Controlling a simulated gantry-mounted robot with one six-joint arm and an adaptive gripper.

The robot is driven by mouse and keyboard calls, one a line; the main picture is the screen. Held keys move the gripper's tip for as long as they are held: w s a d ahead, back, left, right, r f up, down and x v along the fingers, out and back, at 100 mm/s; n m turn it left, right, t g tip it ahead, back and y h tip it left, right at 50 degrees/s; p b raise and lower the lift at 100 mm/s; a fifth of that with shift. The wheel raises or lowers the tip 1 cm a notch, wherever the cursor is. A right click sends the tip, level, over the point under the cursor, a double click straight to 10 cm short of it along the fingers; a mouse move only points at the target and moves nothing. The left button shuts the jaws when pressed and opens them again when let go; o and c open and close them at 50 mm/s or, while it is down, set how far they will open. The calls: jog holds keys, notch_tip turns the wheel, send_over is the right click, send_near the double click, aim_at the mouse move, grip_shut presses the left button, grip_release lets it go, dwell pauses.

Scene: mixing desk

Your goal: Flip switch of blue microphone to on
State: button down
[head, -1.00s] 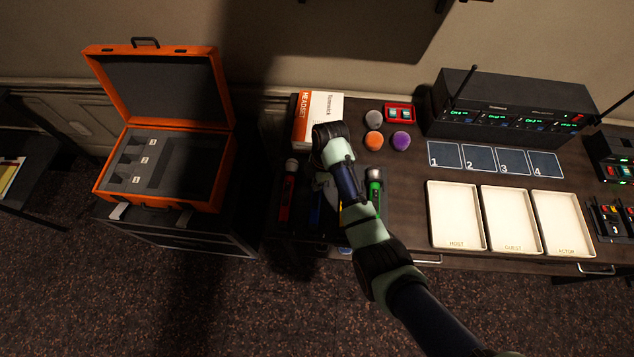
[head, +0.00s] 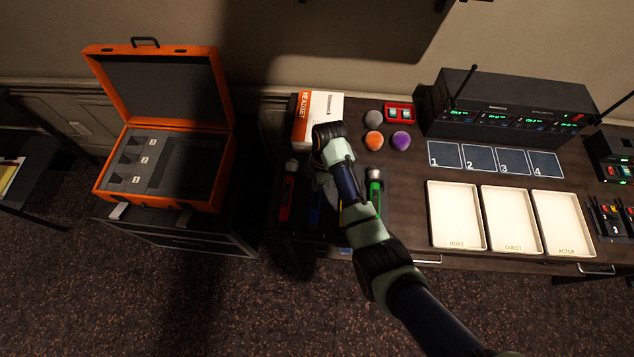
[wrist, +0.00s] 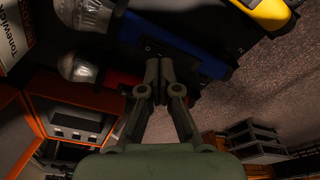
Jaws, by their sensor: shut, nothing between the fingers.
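The blue microphone (wrist: 207,62) lies across the top of the wrist view, its silver mesh head to the left. In the head view my arm hides the fingertips.
A red microphone (head: 287,196) lies left of the blue one, and a green one (head: 374,190) lies to the right. A yellow-bodied one (wrist: 262,12) shows in the wrist view. A headset box (head: 305,118) stands behind. White trays (head: 457,243) are farther right.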

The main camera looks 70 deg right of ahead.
jog(key=shift+f+b, duration=0.6)
jog(key=shift+f, duration=0.45)
dwell(0.4)
notch_tip(320, 180, up, 7)
jog(key=p, duration=0.7)
jog(key=shift+r, duration=0.15)
